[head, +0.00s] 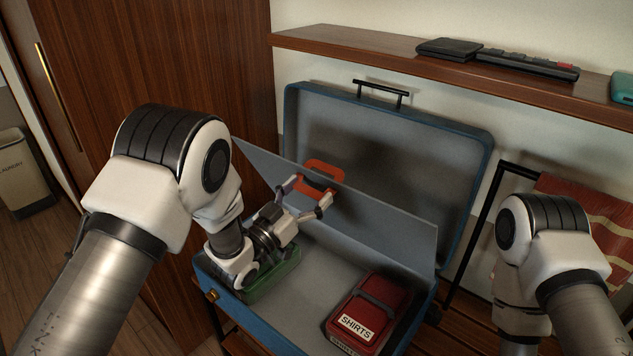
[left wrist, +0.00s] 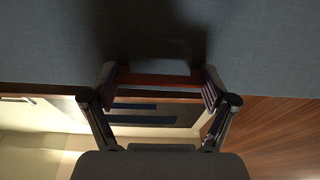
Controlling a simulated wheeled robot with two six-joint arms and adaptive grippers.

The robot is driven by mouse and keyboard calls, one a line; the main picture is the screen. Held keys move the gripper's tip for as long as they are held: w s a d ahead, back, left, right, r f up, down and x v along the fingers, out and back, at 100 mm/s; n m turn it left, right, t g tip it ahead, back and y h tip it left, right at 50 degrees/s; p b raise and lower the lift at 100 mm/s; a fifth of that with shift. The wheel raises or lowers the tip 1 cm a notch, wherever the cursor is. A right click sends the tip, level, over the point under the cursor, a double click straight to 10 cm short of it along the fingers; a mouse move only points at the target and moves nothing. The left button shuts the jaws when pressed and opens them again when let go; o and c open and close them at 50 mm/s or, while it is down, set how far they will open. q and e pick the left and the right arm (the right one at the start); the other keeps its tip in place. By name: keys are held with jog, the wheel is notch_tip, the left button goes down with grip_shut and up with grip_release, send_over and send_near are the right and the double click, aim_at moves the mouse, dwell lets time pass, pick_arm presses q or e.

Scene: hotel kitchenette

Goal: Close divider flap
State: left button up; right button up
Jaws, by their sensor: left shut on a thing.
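The divider flap (head: 390,225) is a grey panel standing tilted up inside the open blue suitcase (head: 245,322). A red pull handle (head: 325,168) sits on its upper edge. My left gripper (head: 307,194) is shut on this red handle, with its fingers on either side of it. The left wrist view shows the handle as a dark red bar (left wrist: 158,80) between the fingers, with the grey flap (left wrist: 50,45) filling the top. My right arm is at the right of the head view; its gripper is not visible.
A red pouch labelled SHIRTS (head: 370,308) and a green item (head: 270,282) lie in the suitcase base. The suitcase lid (head: 330,125) stands open against the wall. A wooden shelf (head: 400,62) runs above it. A black rack with a red striped cloth (head: 590,205) stands at right.

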pick_arm(q)
jog(key=shift+s+f, duration=0.1)
jog(key=shift+f, duration=0.25)
jog(key=o, duration=1.3)
jog(key=shift+c, duration=0.2)
jog(key=shift+o, duration=1.2)
pick_arm(e)
jog(key=shift+f, duration=0.1)
pick_arm(q)
jog(key=shift+w+f, duration=0.1)
jog(key=shift+w, duration=0.2)
pick_arm(e)
jog(key=shift+w, duration=0.15)
pick_arm(q)
jog(key=shift+s+a, duration=0.15)
jog(key=shift+s, duration=0.1)
jog(key=v, duration=1.1)
jog(key=shift+s+a, duration=0.2)
jog(key=shift+s, duration=0.05)
